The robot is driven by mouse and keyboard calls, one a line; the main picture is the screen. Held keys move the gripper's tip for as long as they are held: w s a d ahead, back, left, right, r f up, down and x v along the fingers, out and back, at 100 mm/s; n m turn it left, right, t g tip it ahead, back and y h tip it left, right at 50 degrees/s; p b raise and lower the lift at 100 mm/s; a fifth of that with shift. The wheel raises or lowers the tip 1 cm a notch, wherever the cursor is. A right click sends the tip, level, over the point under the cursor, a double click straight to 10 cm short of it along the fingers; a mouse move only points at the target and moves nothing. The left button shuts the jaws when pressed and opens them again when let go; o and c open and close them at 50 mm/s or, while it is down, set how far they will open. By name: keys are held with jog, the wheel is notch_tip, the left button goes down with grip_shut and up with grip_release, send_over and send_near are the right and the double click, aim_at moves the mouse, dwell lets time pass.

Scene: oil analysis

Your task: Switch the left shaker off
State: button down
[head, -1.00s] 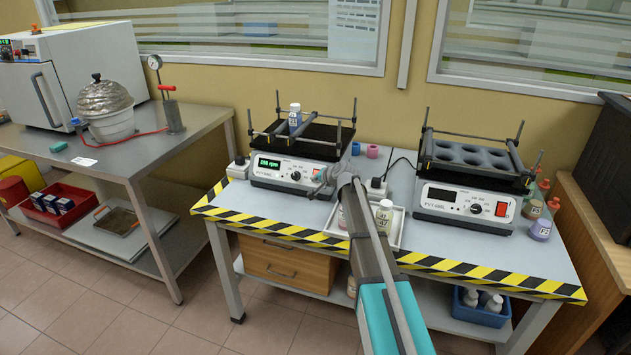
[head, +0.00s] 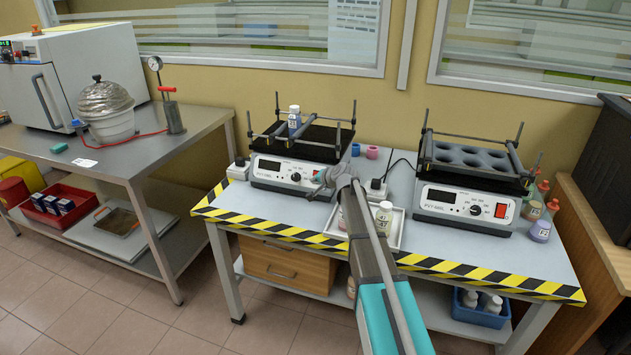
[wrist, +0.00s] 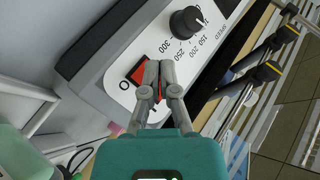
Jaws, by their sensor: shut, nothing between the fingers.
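The left shaker (head: 292,172) stands on the table with its display (head: 269,164) dark. My gripper (head: 318,183) is at the right end of the shaker's front panel. In the wrist view my gripper (wrist: 154,88) is shut and empty, its fingertips over the red power switch (wrist: 140,75). The fingers cover part of the switch; I cannot tell whether they touch it. The black speed knob (wrist: 186,22) is beside the switch. In the head view my arm hides part of the panel's right end.
The right shaker (head: 465,203) has a dark display and a red switch. A white tray (head: 397,232) with bottles lies between the shakers, close to my arm. Striped tape (head: 450,266) edges the table. Several bottles stand at the far right.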

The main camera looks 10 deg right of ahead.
jog(key=shift+s+r, duration=0.1)
jog(key=shift+s, duration=0.05)
dwell(0.3)
jog(key=s+a+r+p, duration=0.2)
jog(key=s+p, duration=0.1)
jog(key=shift+s+r, duration=0.2)
jog(key=shift+r, duration=0.2)
dwell(0.4)
jog(key=s+f+n+g+h, duration=0.2)
jog(key=s+f+n+g, duration=0.1)
jog(key=s, duration=0.9)
jog(key=s+f+n+g+h, duration=0.1)
jog(key=s+f+n+g, duration=0.2)
jog(key=s, duration=1)
jog(key=s+f+n+g+h, duration=0.2)
jog(key=s+f+g, duration=0.15)
jog(key=s, duration=0.85)
notch_tip(320, 180, up, 15)
jog(key=g+p, duration=0.1)
jog(key=p, duration=1.3)
jog(key=shift+a+f, duration=0.15)
